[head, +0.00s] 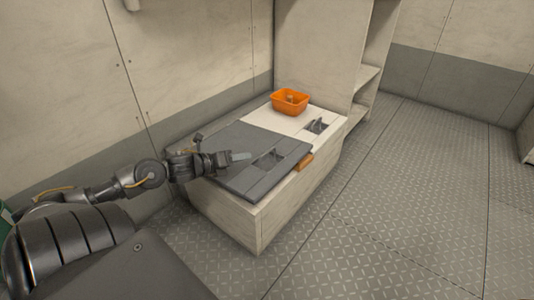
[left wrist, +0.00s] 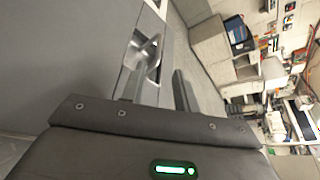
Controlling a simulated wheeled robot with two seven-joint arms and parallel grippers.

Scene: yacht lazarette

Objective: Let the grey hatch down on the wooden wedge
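The grey hatch (head: 240,178) lies almost flat over the left part of the pale locker box, its near edge slightly above the box top. It has a recessed metal latch (head: 268,159), seen closer in the left wrist view (left wrist: 146,50). The orange-brown wooden wedge (head: 305,162) sits at the hatch's right near corner on the box edge; I cannot tell whether the hatch presses on it. My left gripper (head: 240,157) is just over the hatch near the latch. My right gripper is out of view.
An orange bin (head: 291,101) with something small in it stands at the back of the box. A pale lid with a second latch (head: 317,125) lies beside the hatch. A shelf unit (head: 364,80) rises behind. The tread-plate floor (head: 400,210) at right is clear.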

